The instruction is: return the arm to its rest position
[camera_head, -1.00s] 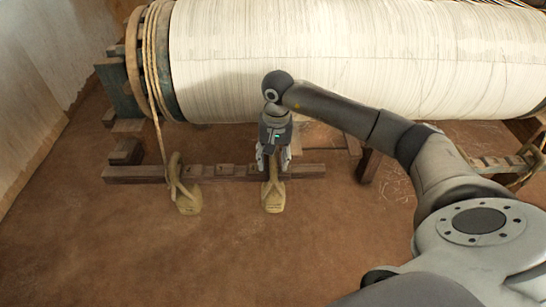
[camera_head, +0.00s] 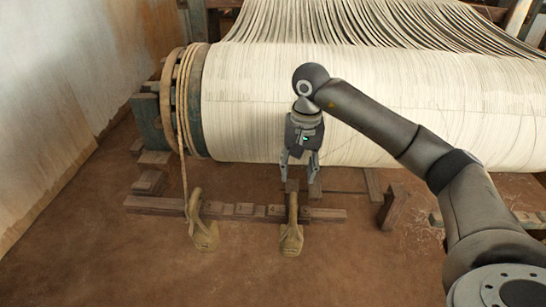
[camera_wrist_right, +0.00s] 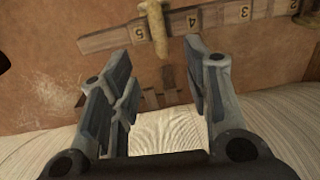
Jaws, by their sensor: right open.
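My right gripper (camera_head: 299,178) points down, open and empty, in front of the white warp roll (camera_head: 345,110). The tan weight (camera_wrist_right: 155,30) and the rail (camera_wrist_right: 215,18) show beyond the fingertips. My right arm reaches in from the right, bent at the elbow. My left gripper is not in view.
A second tan weight (camera_head: 205,235) sits at the rail to the left, with a rope (camera_head: 184,170) running up to the roll's end. A wooden post (camera_head: 390,207) stands to the right. The brown floor (camera_head: 150,270) in front is clear.

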